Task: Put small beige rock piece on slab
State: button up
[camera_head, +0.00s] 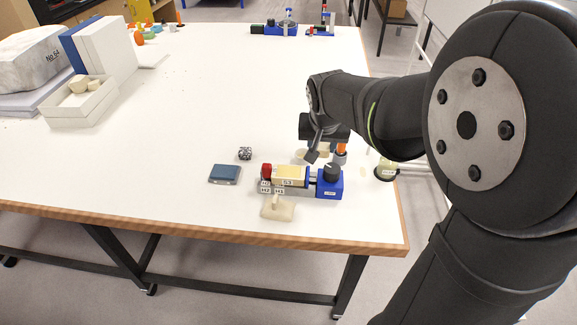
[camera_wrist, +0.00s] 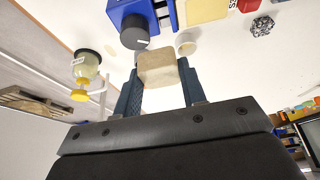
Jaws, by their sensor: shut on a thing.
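My gripper (camera_wrist: 159,72) is shut on a small beige rock piece (camera_wrist: 157,66), which sits between its two dark fingertips in the wrist view. In the head view my gripper (camera_head: 317,150) is above the table, behind the blue device's dial, and partly hides the piece. A pale yellow slab (camera_head: 291,174) lies in the blue device (camera_head: 329,186), between a red knob and a dark dial. It also shows at the top of the wrist view (camera_wrist: 205,10). The held piece appears apart from this slab. A beige block (camera_head: 277,209) lies in front of the device.
A speckled rock (camera_head: 245,153) and a dark blue box (camera_head: 224,174) lie left of the device. A yellow-capped jar (camera_wrist: 86,70) and a small white cup (camera_wrist: 186,43) stand near my gripper. A white tray (camera_head: 80,106) with beige pieces is far left. The table's middle is clear.

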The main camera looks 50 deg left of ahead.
send_over(289, 169)
jog(key=s+d, duration=0.1)
notch_tip(289, 169, down, 5)
jog(key=shift+f, duration=2.1)
jog(key=shift+f, duration=0.1)
jog(key=o, duration=1)
jog(key=shift+s+r, duration=0.1)
jog(key=shift+r, duration=0.3)
jog(key=v, duration=1.1)
jog(key=shift+d+r, duration=0.15)
jog(key=shift+r, duration=0.05)
jog(key=shift+f, duration=0.1)
